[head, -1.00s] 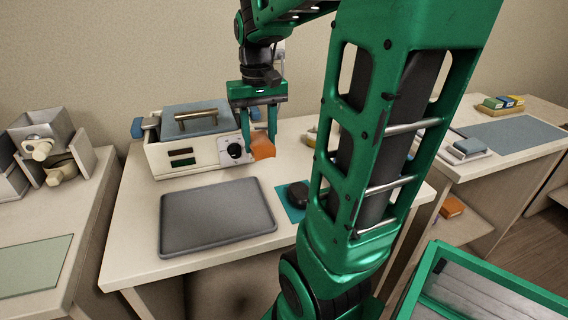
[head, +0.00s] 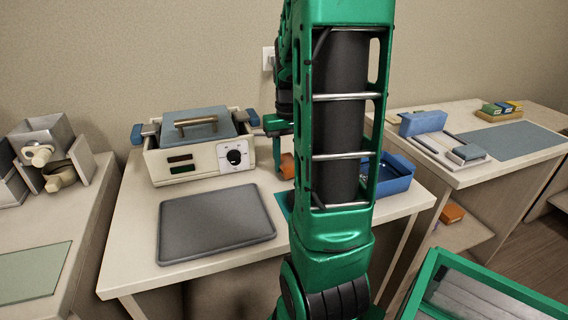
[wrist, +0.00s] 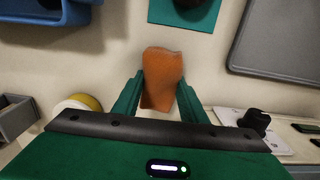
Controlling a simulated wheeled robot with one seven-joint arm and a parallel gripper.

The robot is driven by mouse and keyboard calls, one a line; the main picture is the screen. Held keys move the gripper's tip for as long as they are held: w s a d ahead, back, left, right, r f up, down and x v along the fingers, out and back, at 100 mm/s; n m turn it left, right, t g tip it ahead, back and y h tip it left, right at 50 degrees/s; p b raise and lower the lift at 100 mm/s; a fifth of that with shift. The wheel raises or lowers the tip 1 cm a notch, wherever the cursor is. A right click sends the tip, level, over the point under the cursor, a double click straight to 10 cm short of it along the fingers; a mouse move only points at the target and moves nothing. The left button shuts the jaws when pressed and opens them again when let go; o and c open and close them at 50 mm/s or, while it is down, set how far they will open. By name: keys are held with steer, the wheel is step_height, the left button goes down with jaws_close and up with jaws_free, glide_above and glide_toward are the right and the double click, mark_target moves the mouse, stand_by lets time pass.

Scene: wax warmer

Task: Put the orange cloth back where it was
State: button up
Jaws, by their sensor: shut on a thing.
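The orange cloth (wrist: 163,68) is a folded or bunched piece held between the two green fingers of my gripper (wrist: 160,90) in the wrist view. In the head view only a sliver of the cloth (head: 287,168) shows beside my arm, which hides most of my gripper. The cloth is over the cream middle table, right of the wax warmer (head: 200,150); its height above the tabletop is hard to tell. Another orange item (head: 452,213) lies on the lower shelf of the right table.
The grey tray (head: 215,222) lies in front of the warmer. A teal mat (wrist: 158,12) with a dark object (wrist: 190,4), a blue bin (head: 395,184) and a yellow roll (wrist: 72,106) are near my gripper. Bare tabletop shows between them.

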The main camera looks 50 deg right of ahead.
mark_target(287, 159)
steer(key=shift+f, duration=0.4)
steer(key=o, duration=0.9)
steer(key=shift+f, duration=0.1)
steer(key=shift+o, duration=0.2)
step_height(287, 159, up, 11)
steer(key=s+a+f, duration=0.2)
steer(key=s+a, duration=0.2)
steer(key=a, duration=0.1)
steer(key=s+a+f, duration=0.2)
steer(key=s+a, duration=0.3)
steer(key=a, duration=0.1)
steer(key=s+a+f, duration=0.3)
steer(key=s+a, duration=0.1)
steer(key=a, duration=0.1)
steer(key=shift+s+a, duration=0.35)
